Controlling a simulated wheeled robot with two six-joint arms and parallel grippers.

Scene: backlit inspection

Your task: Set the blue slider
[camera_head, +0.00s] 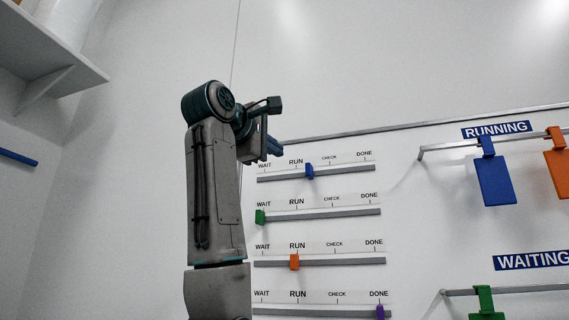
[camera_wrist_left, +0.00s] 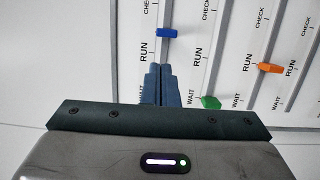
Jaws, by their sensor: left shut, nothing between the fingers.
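The blue slider (camera_head: 309,171) sits on the top rail (camera_head: 345,171) of the white board, a little right of the RUN mark and short of CHECK. In the left wrist view the blue slider (camera_wrist_left: 167,33) is just beyond my fingertips, with a visible gap. My left gripper (camera_head: 273,146) is at the left end of the top rail, left of the slider. In the left wrist view its two blue fingers (camera_wrist_left: 160,70) are together with nothing between them. My right gripper is not in view.
Lower rails hold a green slider (camera_head: 260,216) at WAIT, an orange slider (camera_head: 294,262) near RUN and a purple slider (camera_head: 380,312) at DONE. Tags hang from bars under RUNNING (camera_head: 496,130) and WAITING (camera_head: 532,260). A shelf (camera_head: 50,50) is at upper left.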

